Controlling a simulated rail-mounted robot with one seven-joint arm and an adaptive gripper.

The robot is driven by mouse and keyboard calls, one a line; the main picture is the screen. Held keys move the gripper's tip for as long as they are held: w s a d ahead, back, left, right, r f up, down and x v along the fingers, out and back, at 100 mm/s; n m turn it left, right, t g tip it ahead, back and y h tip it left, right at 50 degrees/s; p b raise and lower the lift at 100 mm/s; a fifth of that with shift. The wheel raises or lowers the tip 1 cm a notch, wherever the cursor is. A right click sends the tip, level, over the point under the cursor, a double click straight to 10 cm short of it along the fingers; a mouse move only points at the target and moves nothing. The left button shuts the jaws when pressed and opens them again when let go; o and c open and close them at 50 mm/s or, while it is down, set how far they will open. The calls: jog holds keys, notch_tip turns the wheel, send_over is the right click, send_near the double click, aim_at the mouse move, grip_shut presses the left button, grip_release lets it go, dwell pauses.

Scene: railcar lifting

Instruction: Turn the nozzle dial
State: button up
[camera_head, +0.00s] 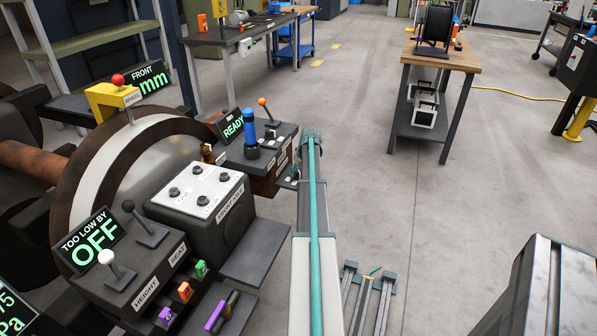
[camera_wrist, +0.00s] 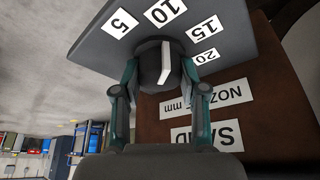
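The nozzle dial (camera_wrist: 165,62) is a dark round knob with a white pointer bar in the wrist view. It sits on a grey plate (camera_wrist: 103,50) with labels 5, 10, 15 and 20. The bar lies nearly upright in the picture, its upper end toward the 10 label (camera_wrist: 165,12). My gripper (camera_wrist: 160,72) has one finger on each side of the knob, close against it. I cannot tell whether both fingertips touch it. "NOZZLE mm" and "SAND" labels (camera_wrist: 206,131) lie below. In the head view, my gripper end is beside the console, and the dial is not distinguishable.
A blue-topped lever (camera_head: 250,130) and an orange-tipped lever (camera_head: 266,112) stand near my gripper. A wooden-topped table (camera_head: 440,55) stands behind.

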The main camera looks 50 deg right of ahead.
jog(key=shift+c, duration=0.9)
jog(key=shift+m, duration=0.3)
jog(key=m+p, duration=0.1)
jog(key=m, duration=0.1)
jog(key=shift+r+m+g+h+p, duration=0.1)
jog(key=shift+m+g+h+p, duration=0.2)
jog(key=shift+h+p, duration=0.1)
jog(key=m+p, duration=0.1)
jog(key=m, duration=0.1)
jog(key=m+g+h, duration=0.1)
jog(key=m, duration=0.2)
jog(key=shift+m+g+h+p, duration=0.3)
jog(key=shift+p, duration=0.1)
jog(key=o, duration=1.1)
jog(key=shift+o, duration=0.2)
